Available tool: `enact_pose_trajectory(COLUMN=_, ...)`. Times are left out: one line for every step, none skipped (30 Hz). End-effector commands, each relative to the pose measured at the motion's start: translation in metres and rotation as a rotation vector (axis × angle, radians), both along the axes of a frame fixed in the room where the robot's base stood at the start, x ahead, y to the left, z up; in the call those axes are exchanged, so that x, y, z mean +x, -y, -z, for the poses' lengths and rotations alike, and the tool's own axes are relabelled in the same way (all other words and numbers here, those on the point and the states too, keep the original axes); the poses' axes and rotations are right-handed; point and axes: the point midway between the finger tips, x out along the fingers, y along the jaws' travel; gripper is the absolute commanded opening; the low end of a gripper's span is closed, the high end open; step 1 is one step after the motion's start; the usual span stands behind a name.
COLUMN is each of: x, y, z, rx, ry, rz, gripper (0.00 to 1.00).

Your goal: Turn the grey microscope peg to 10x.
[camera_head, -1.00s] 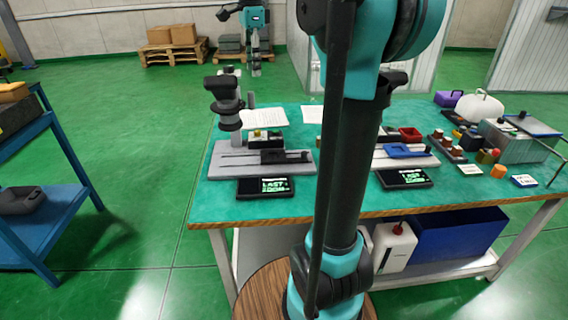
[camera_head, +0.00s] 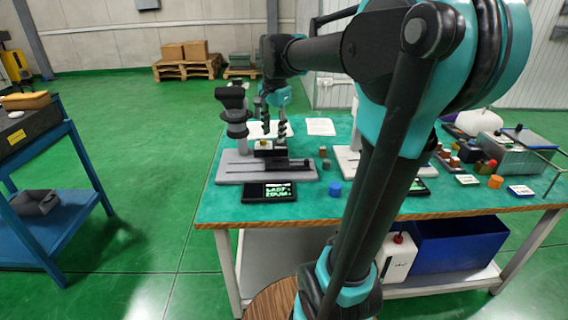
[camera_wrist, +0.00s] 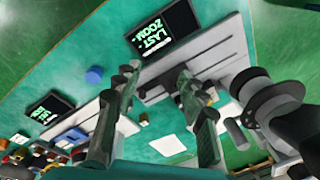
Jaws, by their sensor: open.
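The grey microscope (camera_head: 236,118) stands at the left of the green table, on a grey base (camera_head: 236,172) with a dark slider (camera_head: 290,164). In the wrist view its dark round head (camera_wrist: 270,100) is at the right. A small black display (camera_head: 268,192) in front of the base reads "LAST ZOOM"; the lower line is unclear. My gripper (camera_head: 274,130) is open above the base, beside the microscope's column. In the wrist view my gripper's fingers (camera_wrist: 160,115) are spread, with the base and display beyond them. I cannot make out the peg clearly; a finger may hide it.
A second pale base (camera_head: 345,162) stands to the right, partly behind my arm, with its own display (camera_wrist: 48,112). A blue cap (camera_head: 335,188) sits near the front edge. Papers (camera_head: 320,127) lie at the back. The right side is crowded with small items.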

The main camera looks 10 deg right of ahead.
Motion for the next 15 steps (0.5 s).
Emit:
enact_pose_trajectory(x=-0.005, y=0.001, z=0.008, rx=-0.005, ry=0.007, rz=-0.026, gripper=0.41)
enact_pose_trajectory(x=-0.007, y=0.002, z=0.013, rx=-0.007, ry=0.010, rz=-0.042, gripper=0.41)
enact_pose_trajectory(x=-0.010, y=0.002, z=0.019, rx=-0.011, ry=0.016, rz=-0.065, gripper=0.41)
enact_pose_trajectory(x=-0.012, y=0.003, z=0.024, rx=-0.014, ry=0.019, rz=-0.083, gripper=0.41)
enact_pose_trajectory(x=-0.015, y=0.003, z=0.028, rx=-0.016, ry=0.023, rz=-0.099, gripper=0.41)
enact_pose_trajectory(x=-0.018, y=0.004, z=0.034, rx=-0.021, ry=0.029, rz=-0.122, gripper=0.41)
enact_pose_trajectory(x=-0.021, y=0.004, z=0.039, rx=-0.024, ry=0.033, rz=-0.140, gripper=0.41)
enact_pose_trajectory(x=-0.023, y=0.005, z=0.043, rx=-0.027, ry=0.037, rz=-0.156, gripper=0.41)
enact_pose_trajectory(x=-0.026, y=0.006, z=0.049, rx=-0.032, ry=0.042, rz=-0.178, gripper=0.41)
enact_pose_trajectory(x=-0.029, y=0.006, z=0.053, rx=-0.035, ry=0.046, rz=-0.194, gripper=0.41)
enact_pose_trajectory(x=-0.031, y=0.006, z=0.057, rx=-0.037, ry=0.049, rz=-0.208, gripper=0.41)
enact_pose_trajectory(x=-0.034, y=0.007, z=0.062, rx=-0.043, ry=0.053, rz=-0.228, gripper=0.41)
enact_pose_trajectory(x=-0.036, y=0.007, z=0.065, rx=-0.045, ry=0.056, rz=-0.239, gripper=0.41)
enact_pose_trajectory(x=-0.038, y=0.008, z=0.068, rx=-0.048, ry=0.059, rz=-0.252, gripper=0.41)
enact_pose_trajectory(x=-0.040, y=0.008, z=0.072, rx=-0.050, ry=0.063, rz=-0.266, gripper=0.41)
